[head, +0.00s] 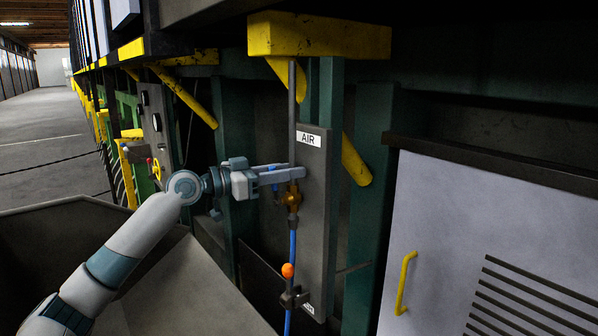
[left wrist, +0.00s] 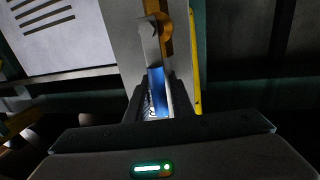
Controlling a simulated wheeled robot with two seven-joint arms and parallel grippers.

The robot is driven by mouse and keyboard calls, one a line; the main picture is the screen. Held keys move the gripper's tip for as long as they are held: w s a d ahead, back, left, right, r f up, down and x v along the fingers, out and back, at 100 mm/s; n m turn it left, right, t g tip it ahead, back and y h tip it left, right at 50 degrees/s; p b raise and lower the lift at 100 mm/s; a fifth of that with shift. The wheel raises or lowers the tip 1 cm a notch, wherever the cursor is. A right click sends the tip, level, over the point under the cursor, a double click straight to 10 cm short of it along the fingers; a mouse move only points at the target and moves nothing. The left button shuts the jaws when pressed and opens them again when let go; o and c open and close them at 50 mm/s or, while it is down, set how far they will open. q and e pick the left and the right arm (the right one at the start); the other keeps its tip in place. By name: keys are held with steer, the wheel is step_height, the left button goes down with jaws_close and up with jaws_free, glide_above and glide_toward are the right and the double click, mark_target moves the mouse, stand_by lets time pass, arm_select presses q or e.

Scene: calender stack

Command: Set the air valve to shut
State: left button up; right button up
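The AIR panel (head: 314,200) is a tall grey plate with an AIR label near its top. A brass valve (head: 292,197) sits on its pipe, and also shows at the top of the left wrist view (left wrist: 166,38). A blue lever (left wrist: 158,78) reaches from the valve in between my left gripper's fingers (left wrist: 160,103). In the head view my left gripper (head: 285,173) is at the valve, just above the brass body. Whether the fingers press on the lever or only flank it is unclear. My right gripper is not in view.
A blue hose (head: 292,245) runs down from the valve past an orange knob (head: 288,270). A yellow beam (head: 320,36) hangs above the panel. A white cabinet (head: 450,220) with a yellow handle (head: 405,282) stands at the right. Green posts flank the panel.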

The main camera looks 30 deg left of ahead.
arm_select(q)
steer(key=shift+s+a, duration=0.1)
steer(key=shift+a, duration=0.05)
jaws_close()
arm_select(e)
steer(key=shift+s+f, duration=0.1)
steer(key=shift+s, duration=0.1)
